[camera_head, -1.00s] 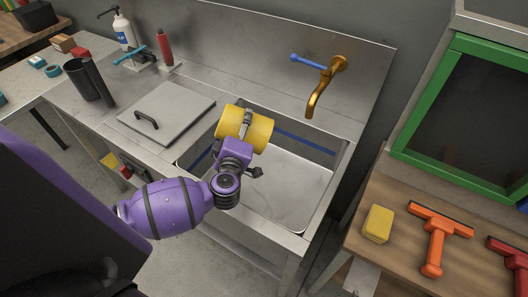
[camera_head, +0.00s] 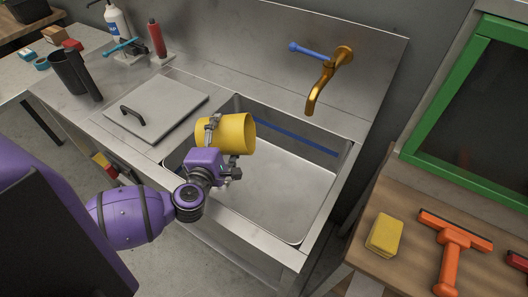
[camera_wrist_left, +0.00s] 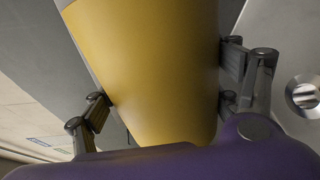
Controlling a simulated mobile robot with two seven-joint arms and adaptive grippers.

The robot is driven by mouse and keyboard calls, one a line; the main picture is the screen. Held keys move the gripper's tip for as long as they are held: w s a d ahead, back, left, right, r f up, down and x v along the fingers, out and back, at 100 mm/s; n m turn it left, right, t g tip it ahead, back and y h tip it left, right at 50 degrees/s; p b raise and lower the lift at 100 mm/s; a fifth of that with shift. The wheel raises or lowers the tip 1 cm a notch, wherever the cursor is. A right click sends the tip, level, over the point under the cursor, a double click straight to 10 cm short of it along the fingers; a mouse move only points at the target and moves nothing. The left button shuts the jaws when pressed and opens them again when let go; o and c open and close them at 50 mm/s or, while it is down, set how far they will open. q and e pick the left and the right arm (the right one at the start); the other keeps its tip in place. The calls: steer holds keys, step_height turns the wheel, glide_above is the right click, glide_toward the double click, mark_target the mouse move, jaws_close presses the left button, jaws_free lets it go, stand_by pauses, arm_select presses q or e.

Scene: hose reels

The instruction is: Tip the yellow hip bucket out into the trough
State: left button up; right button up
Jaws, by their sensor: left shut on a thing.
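The yellow bucket (camera_head: 234,133) lies on its side in the air over the left part of the steel trough (camera_head: 290,190). Its wide end points right in the head view, and its inside is hidden from me. My left gripper (camera_head: 211,133) is shut on the bucket. In the left wrist view its two fingers (camera_wrist_left: 165,90) press on either side of the yellow bucket wall (camera_wrist_left: 150,65). The trough floor that shows looks bare. My right gripper is in neither view.
A brass tap (camera_head: 327,80) with a blue lever stands over the trough's back edge. A grey lid with a handle (camera_head: 157,104) lies left of the trough. A wooden bench at right holds a yellow sponge (camera_head: 384,235) and an orange squeegee (camera_head: 452,250).

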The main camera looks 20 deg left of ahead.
mark_target(204, 129)
arm_select(q)
steer(key=shift+s+a+r+n, duration=0.2)
steer(key=shift+a+r+n, duration=0.3)
steer(key=shift+a, duration=0.25)
steer(key=shift+n, duration=1.2)
steer(key=shift+f+n+t+h, duration=0.15)
steer(key=shift+n+t+h, duration=0.15)
steer(key=shift+n, duration=1.4)
steer(key=shift+s+a+r+n+t+h+p, duration=0.15)
steer(key=shift+a+r+n, duration=0.1)
steer(key=shift+r+n, duration=0.35)
steer(key=shift+w+a+r+n+t+h+p, duration=0.15)
steer(key=shift+a+r+n, duration=0.2)
steer(key=shift+r, duration=0.3)
steer(key=shift+s+a+f+n+b, duration=0.2)
steer(key=shift+f+n+b, duration=0.15)
steer(key=shift+n, duration=0.4)
steer(key=shift+a+n+b, duration=0.25)
steer(key=shift+n+b, duration=0.2)
steer(key=shift+n, duration=0.55)
steer(key=shift+s+a+r+n, duration=0.1)
steer(key=shift+r+n, duration=0.1)
steer(key=shift+n, duration=0.3)
steer(key=shift+a+r+n+t, duration=0.1)
steer(key=shift+r+n+t, duration=0.2)
steer(key=shift+n, duration=0.1)
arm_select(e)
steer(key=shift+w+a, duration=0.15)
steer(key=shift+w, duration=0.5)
